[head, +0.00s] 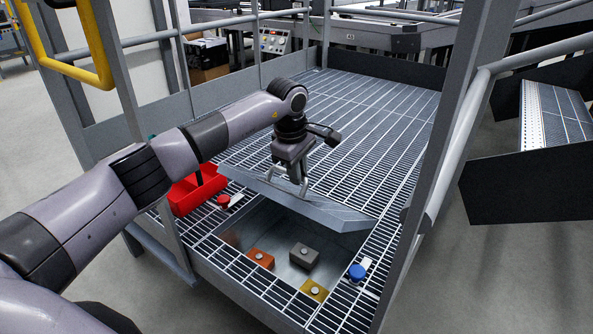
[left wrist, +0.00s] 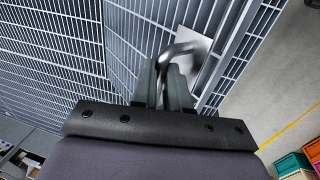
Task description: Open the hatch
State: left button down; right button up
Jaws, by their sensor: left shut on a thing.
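The hatch lid (head: 325,207) is a grey metal plate in the grated floor, tilted up with a recessed bin (head: 285,232) showing below it. My left gripper (head: 296,172) is above the lid, shut on the bent metal handle (head: 301,187) of the lid. In the left wrist view the fingers (left wrist: 165,88) close around the handle (left wrist: 182,48), and grating lies beyond. Inside the bin are an orange block (head: 260,259), a dark grey block (head: 304,257) and a yellow block (head: 314,291), each with a round knob on top. My right gripper is not in view.
A red open box (head: 184,203) and a red-capped item (head: 223,201) stand left of the opening. A blue-capped item (head: 357,272) stands at its right. Grey posts and rails flank the catwalk. The grating behind the lid is clear.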

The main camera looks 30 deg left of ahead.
pick_arm(q)
jog(key=shift+d+f, duration=0.1)
jog(key=shift+f, duration=0.3)
jog(key=c, duration=1.4)
grip_release()
jog(key=shift+w, duration=0.1)
jog(key=shift+o, duration=1.4)
jog(key=shift+w+f, duration=0.15)
jog(key=shift+r, duration=0.25)
notch_tip(320, 180, up, 7)
jog(key=s+p, duration=0.1)
jog(key=shift+s+p, duration=0.25)
jog(key=shift+p, duration=0.05)
jog(key=shift+f, duration=0.1)
